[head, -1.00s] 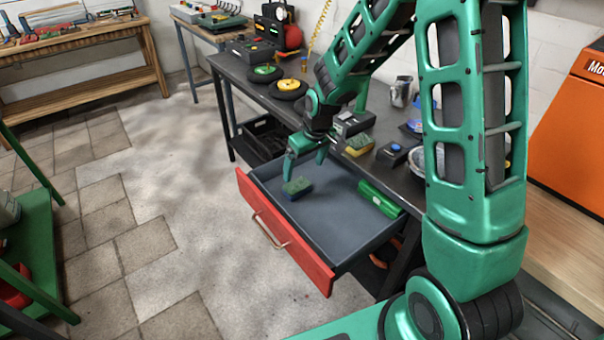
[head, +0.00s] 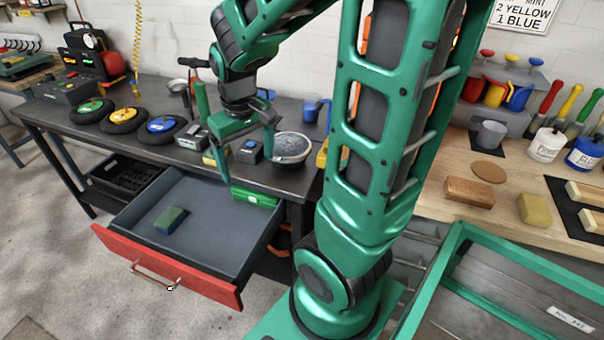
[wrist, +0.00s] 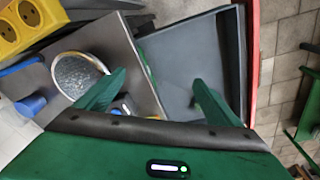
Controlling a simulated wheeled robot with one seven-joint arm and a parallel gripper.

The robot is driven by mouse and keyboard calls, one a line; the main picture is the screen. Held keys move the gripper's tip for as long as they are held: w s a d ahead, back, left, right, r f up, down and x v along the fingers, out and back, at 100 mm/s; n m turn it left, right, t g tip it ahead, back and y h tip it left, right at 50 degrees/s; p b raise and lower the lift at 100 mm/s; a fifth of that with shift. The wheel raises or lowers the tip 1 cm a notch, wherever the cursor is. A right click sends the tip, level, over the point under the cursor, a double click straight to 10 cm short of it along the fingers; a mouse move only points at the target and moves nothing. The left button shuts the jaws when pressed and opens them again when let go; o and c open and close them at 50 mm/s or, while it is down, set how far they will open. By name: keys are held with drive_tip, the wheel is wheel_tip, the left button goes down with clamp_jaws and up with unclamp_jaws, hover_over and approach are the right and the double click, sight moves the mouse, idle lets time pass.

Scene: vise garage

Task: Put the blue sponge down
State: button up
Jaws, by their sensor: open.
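The blue sponge (head: 171,220), with a greenish face, lies on the floor of the open drawer (head: 205,252), towards its left side. My gripper (head: 243,158) is open, above the bench near the drawer's back right, well apart from the sponge. In the wrist view its two spread fingers (wrist: 155,88) have nothing held between them; the bench edge and grey drawer interior (wrist: 178,50) show beyond.
A green case (head: 254,197) lies at the drawer's right. A round grey dish (head: 292,148) and a small blue-buttoned box (head: 249,151) stand on the bench by my gripper. Wheels with coloured hubs (head: 124,120) lie to the left. The drawer's middle is clear.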

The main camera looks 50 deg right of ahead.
drive_tip(key=s+d+r+m, duration=0.1)
drive_tip(key=s+m, duration=0.1)
drive_tip(key=s, duration=0.6)
drive_tip(key=s+d+r+m+g+y, duration=0.1)
drive_tip(key=s+r+m, duration=0.1)
drive_tip(key=s, duration=0.6)
drive_tip(key=shift+s, duration=0.35)
drive_tip(key=shift+w+f, duration=0.2)
drive_tip(key=shift+w, duration=0.4)
